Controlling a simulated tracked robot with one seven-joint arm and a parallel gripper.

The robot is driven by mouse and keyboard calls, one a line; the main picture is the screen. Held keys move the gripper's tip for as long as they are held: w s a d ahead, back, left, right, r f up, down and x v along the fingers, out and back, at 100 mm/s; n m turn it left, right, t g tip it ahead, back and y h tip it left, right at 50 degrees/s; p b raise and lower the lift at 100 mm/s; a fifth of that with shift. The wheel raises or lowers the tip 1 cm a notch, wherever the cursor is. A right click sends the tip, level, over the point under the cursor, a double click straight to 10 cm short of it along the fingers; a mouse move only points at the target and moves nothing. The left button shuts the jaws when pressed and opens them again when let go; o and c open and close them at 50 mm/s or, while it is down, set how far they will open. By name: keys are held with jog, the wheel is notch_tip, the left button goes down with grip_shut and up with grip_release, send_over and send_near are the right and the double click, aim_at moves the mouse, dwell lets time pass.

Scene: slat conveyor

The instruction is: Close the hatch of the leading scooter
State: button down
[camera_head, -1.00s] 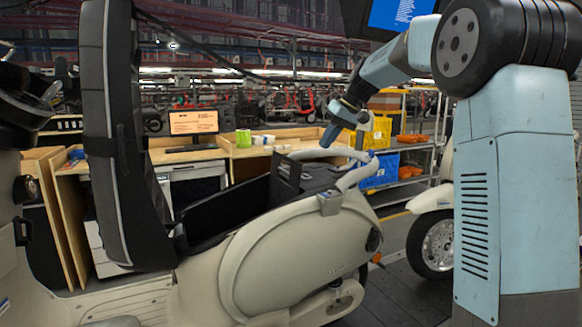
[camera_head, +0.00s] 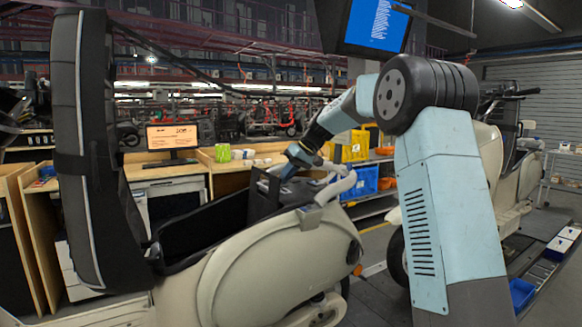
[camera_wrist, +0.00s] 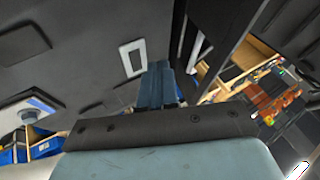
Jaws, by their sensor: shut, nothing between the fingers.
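The near cream scooter (camera_head: 240,270) fills the lower left and middle of the head view. Its black seat hatch (camera_head: 82,150) stands upright, open, at the left. The open black storage well (camera_head: 195,232) shows beside it. My gripper (camera_head: 277,173) is above the rear end of the well, to the right of the hatch and apart from it; its fingertips are small and partly unclear there. In the wrist view my gripper's blue fingers (camera_wrist: 158,85) are together, with nothing seen between them. They point toward a dark grey surface, which I cannot identify for certain.
The scooter's pale grab rail (camera_head: 340,185) curves close beneath my arm. Another cream scooter (camera_head: 525,180) stands behind my arm at the right. A workbench with a monitor (camera_head: 172,138) and blue and yellow bins (camera_head: 362,181) lie beyond the near scooter.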

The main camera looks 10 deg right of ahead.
aim_at(274, 180)
jog(key=shift+s+a+f, duration=0.15)
jog(key=shift+s+a, duration=0.1)
jog(key=shift+a, duration=0.45)
jog(key=shift+s+a+f, duration=0.2)
jog(key=shift+a, duration=0.5)
jog(key=shift+s+a+f, duration=0.15)
jog(key=shift+s+a, duration=0.1)
jog(key=shift+a, duration=0.45)
